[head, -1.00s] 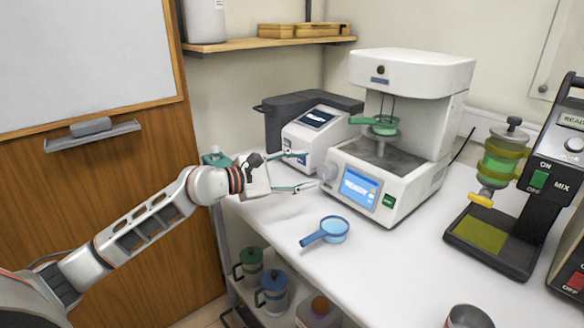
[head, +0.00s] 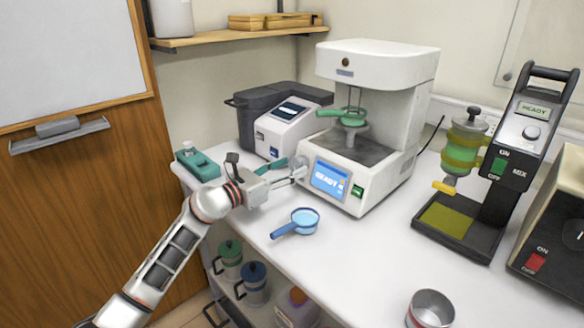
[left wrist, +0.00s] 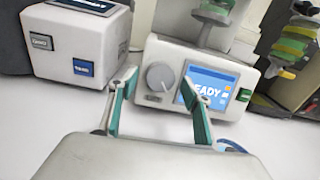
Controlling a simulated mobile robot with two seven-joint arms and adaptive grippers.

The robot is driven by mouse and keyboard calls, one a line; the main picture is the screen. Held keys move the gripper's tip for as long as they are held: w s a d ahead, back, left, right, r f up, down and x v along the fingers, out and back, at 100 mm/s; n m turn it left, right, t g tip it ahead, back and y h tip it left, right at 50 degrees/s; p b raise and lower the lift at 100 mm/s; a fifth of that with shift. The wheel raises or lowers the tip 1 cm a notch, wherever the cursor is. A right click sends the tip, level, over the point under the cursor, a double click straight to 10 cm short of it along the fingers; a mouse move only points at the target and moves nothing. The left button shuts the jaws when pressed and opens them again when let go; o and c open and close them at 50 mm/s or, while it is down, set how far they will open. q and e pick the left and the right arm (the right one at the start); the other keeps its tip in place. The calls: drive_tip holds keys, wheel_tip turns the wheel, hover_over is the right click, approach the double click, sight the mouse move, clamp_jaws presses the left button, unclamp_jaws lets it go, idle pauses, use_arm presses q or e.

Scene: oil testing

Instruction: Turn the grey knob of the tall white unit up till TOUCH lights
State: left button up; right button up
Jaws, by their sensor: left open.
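The tall white unit (head: 390,62) stands at the back of the white bench. Its blue screen (head: 328,179) reads READY. The grey knob (head: 298,168) is left of the screen, partly hidden by my gripper. The knob (left wrist: 160,76) shows clearly in the left wrist view, with a small label below it that I cannot read. My left gripper (head: 292,169) is open and points at the knob. In the left wrist view, the fingertips of my left gripper (left wrist: 158,79) appear either side of the knob; I cannot tell whether they touch it. My right gripper is out of view.
A smaller white device (head: 285,130) stands left of the unit. A blue-handled dish (head: 303,221) lies in front of it. A black mixer stand (head: 460,235) and a metal cup (head: 430,308) are to the right.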

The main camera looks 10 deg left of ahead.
use_arm(q)
drive_tip(key=shift+w+d, duration=0.45)
drive_tip(key=shift+w, duration=0.15)
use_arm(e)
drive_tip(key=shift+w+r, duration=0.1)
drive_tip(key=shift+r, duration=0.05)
use_arm(q)
drive_tip(key=c, duration=1.1)
drive_tip(key=shift+a+f+m+g+b, duration=0.1)
drive_tip(key=shift+f+m+g+b, duration=0.05)
drive_tip(key=shift+m+b, duration=0.45)
drive_tip(key=shift+f+m+g+b, duration=0.1)
drive_tip(key=shift+m+g+b, duration=0.05)
drive_tip(key=shift+m+b, duration=0.4)
drive_tip(key=shift+c, duration=0.2)
drive_tip(key=shift+m+h, duration=0.3)
drive_tip(key=shift+m, duration=0.15)
drive_tip(key=shift+r+m+b, duration=0.1)
drive_tip(key=shift+m+b, duration=0.2)
drive_tip(key=shift+b, duration=0.05)
drive_tip(key=shift+r, duration=0.2)
drive_tip(key=o, duration=1.1)
drive_tip(key=shift+o, duration=0.2)
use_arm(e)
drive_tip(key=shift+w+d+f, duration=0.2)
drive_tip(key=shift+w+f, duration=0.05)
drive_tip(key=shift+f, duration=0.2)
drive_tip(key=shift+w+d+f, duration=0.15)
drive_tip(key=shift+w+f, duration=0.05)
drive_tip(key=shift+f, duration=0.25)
